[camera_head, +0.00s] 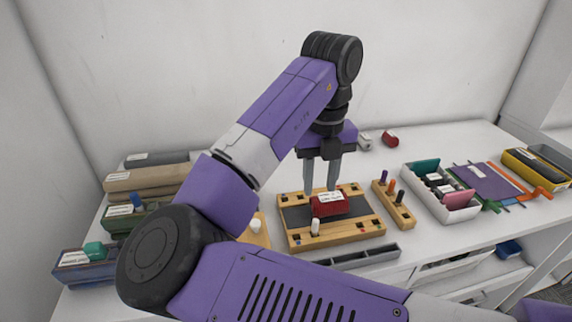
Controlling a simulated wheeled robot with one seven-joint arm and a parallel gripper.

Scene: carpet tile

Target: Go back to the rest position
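My gripper (321,189) points straight down over the wooden board (290,237) in the middle of the table. Its two grey fingers are apart, with nothing visible between them. A dark red block (328,207) with a white label sits on the dark inset of the board, just below and in front of the fingertips. Whether the fingertips touch the block I cannot tell. A white peg (315,227) stands at the board's front side.
A wooden peg rack (394,207), a white divided box (441,192) and a purple folder (485,184) lie to the right. Bins (83,266) and stacked trays stand at the left. A small red object (390,139) lies near the back wall. A grey tray (358,257) lies in front.

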